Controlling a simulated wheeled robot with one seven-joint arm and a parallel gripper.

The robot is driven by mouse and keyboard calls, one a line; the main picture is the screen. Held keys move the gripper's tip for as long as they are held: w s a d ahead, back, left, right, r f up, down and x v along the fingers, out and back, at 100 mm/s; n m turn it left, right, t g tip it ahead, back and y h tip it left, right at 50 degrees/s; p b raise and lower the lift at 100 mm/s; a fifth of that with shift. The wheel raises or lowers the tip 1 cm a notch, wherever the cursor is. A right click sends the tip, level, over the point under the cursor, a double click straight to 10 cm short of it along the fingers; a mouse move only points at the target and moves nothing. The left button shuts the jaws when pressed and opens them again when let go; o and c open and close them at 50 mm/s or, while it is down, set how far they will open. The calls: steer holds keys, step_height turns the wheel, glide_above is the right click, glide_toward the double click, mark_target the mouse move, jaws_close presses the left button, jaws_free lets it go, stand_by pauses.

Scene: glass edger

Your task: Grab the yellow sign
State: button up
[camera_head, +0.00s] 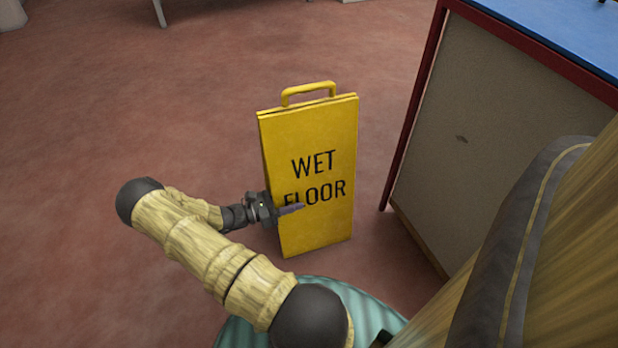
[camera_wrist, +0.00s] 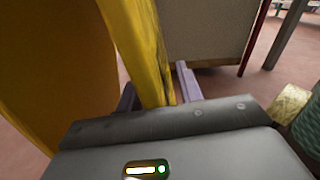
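The yellow sign (camera_head: 318,150) stands upright on the floor, folded nearly flat, with "WET FLOOR" on its front and a handle (camera_head: 308,92) on top. My gripper (camera_head: 290,209) is at the lower left part of the sign, with one finger showing in front of its front face. In the wrist view the sign's yellow edge (camera_wrist: 145,45) runs down between the two fingers of my gripper (camera_wrist: 158,82). The fingers are spread, with a gap seen between the right finger and the sign. The left finger is partly hidden by the sign.
A counter with a blue top (camera_head: 560,32), red trim and a grey side panel (camera_head: 490,140) stands close to the right of the sign.

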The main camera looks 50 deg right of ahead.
jaws_close()
steer(key=shift+r, duration=0.1)
stand_by(1.4)
